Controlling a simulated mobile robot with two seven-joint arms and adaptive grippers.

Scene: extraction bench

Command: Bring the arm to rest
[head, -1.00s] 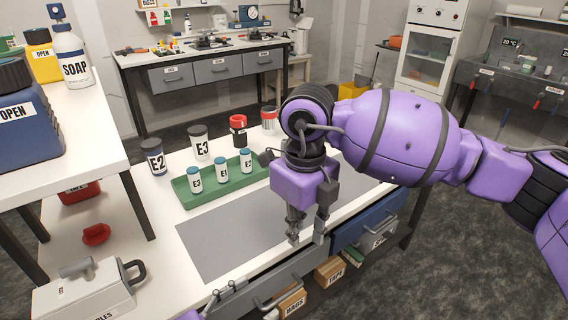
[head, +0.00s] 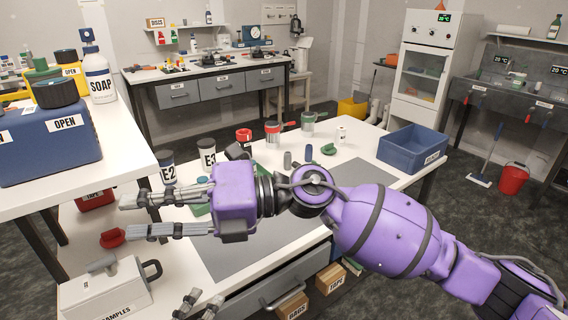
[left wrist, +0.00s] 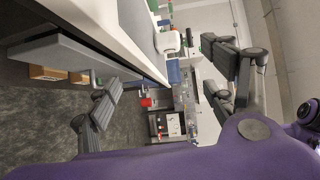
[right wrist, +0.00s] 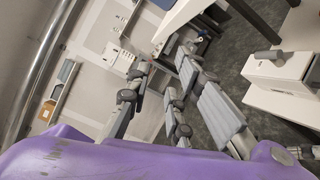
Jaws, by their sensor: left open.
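My right arm comes in from the right across the bench. Its gripper (head: 128,217) points left, level above the bench's left part, with its two fingers apart and nothing between them. The fingers also show apart in the right wrist view (right wrist: 170,90). The right arm hides most of the green rack (head: 199,210) and part of the grey mat (head: 232,262).
Jars E2 (head: 168,172) and E3 (head: 208,158) stand behind the right gripper. A white SAMPLES box (head: 105,290) and a red item (head: 112,238) lie below and left of it. A white side table (head: 110,165) is close on the left. A blue bin (head: 412,150) stands at the bench's right end.

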